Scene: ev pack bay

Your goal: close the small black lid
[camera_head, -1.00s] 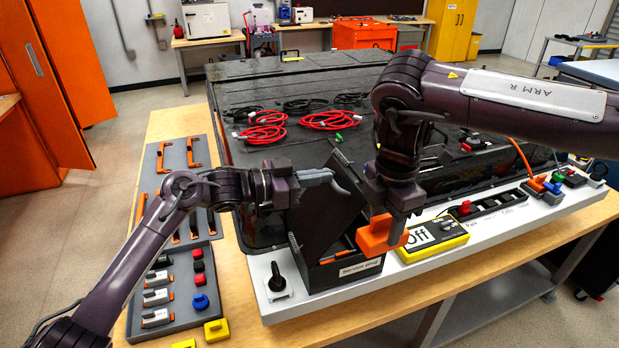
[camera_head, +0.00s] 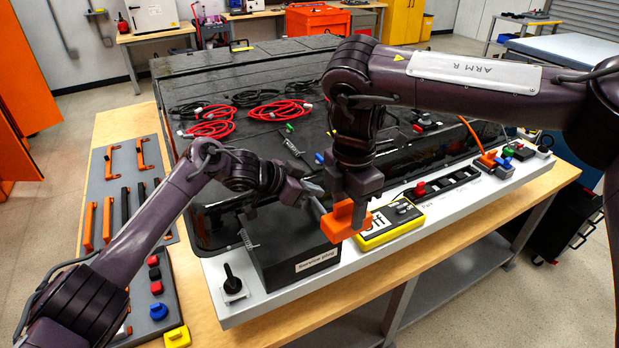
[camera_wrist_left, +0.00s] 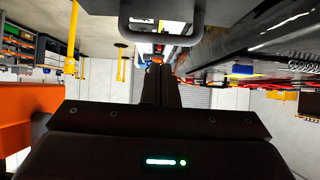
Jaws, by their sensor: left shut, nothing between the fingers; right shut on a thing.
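The small black lid (camera_head: 285,228) lies down flat over the service plug box (camera_head: 295,267) in the head view; the box's inside is hidden. My left gripper (camera_head: 316,198) is shut and empty, just above the back right part of the lid; whether it touches the lid I cannot tell. Its shut fingers also show in the left wrist view (camera_wrist_left: 161,84). My right gripper (camera_head: 350,205) is shut on an orange plug-like part (camera_head: 346,221) and holds it at the right end of the box, next to my left fingertips.
A black rotary switch (camera_head: 232,281) stands left of the box on the white ledge. A yellow meter (camera_head: 392,228) marked "Off" lies to the right. Red cables (camera_head: 272,112) lie on the black pack behind. A grey tool tray (camera_head: 110,178) is at the left.

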